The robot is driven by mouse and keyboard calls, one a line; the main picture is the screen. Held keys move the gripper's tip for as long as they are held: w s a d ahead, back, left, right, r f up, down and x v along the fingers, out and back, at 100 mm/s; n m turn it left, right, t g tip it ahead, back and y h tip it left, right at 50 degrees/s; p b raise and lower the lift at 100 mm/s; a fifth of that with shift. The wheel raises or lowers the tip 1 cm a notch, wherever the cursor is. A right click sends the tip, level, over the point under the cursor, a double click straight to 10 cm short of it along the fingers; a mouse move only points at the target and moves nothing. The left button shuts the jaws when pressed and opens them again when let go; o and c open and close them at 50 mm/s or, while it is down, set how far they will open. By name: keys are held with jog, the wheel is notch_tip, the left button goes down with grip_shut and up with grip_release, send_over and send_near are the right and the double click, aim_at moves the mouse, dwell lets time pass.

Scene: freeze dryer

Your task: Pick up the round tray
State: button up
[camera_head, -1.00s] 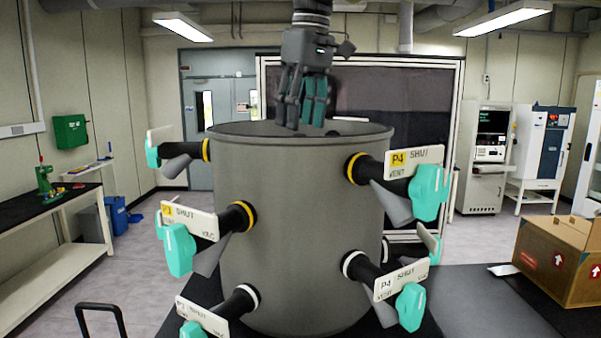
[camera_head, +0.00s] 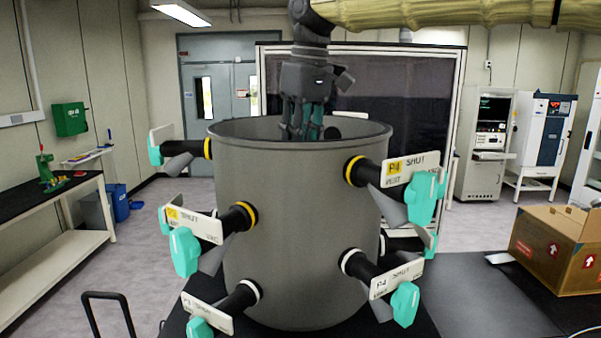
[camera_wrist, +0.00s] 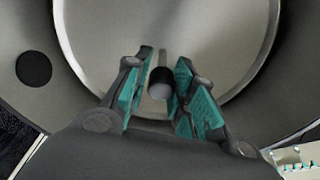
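The round tray (camera_wrist: 215,55) shows in the wrist view as a pale grey disc with a raised rim, inside the drum. A short post with a dark top (camera_wrist: 161,82) stands up near the near side of the disc. My gripper (camera_wrist: 160,78) is open, its teal-padded fingers on either side of the post with gaps beside it. In the head view, my gripper (camera_head: 306,125) reaches down into the open top of the grey drum (camera_head: 290,225). The tray and fingertips are hidden there behind the drum's front wall.
The drum has several side valves with teal handles, such as one at right (camera_head: 421,197), sticking outward. A cardboard box (camera_head: 560,250) sits on the dark table (camera_head: 470,300) to the right. A dark round opening (camera_wrist: 33,68) is in the drum wall.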

jog(key=c, duration=0.3)
grip_shut()
jog(key=shift+r, duration=0.15)
